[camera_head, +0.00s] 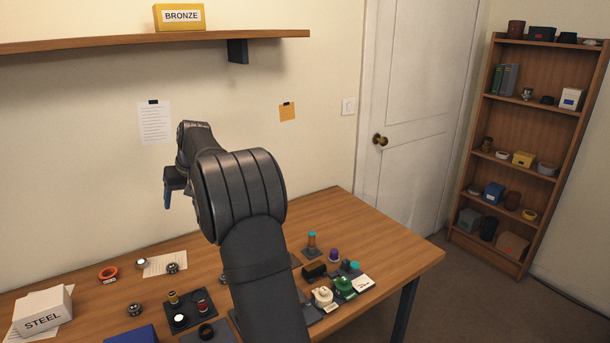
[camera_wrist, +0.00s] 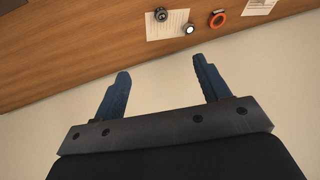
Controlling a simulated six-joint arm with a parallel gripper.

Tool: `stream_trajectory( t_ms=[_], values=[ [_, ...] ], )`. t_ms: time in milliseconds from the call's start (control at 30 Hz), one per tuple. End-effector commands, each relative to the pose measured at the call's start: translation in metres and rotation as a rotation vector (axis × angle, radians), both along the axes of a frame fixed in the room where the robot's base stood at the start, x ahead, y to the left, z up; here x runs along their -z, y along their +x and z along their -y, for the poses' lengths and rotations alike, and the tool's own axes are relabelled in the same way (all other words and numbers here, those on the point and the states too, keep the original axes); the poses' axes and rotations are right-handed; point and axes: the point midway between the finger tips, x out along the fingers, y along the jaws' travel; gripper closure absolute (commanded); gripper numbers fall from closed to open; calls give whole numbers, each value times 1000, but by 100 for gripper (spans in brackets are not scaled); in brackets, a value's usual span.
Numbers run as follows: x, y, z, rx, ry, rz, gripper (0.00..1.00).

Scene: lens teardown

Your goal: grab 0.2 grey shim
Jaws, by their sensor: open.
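My gripper (camera_head: 167,199) is raised above the far part of the table, near the wall. In the wrist view the gripper (camera_wrist: 161,85) shows two blue fingers spread apart with nothing between them. I cannot make out a grey 0.2 shim in either view. My arm hides part of the table's middle.
The wooden table (camera_head: 375,245) holds a white box marked STEEL (camera_head: 42,312) at front left, a dark tray with small parts (camera_head: 189,314), and several coloured pieces at right. A wall shelf (camera_head: 120,40) with a yellow BRONZE box (camera_head: 179,17) is above. The table's right end is clear.

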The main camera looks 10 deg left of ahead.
Motion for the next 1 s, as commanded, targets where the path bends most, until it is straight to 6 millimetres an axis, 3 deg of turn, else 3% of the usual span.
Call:
stream_trajectory(
  t_ms=[333,700,1000],
  values=[
    [6,-1,-4,11,-9,0,39],
    [110,-26,-84,245,-118,115,39],
    [152,-23,-103,289,-119,147,39]
  ],
)
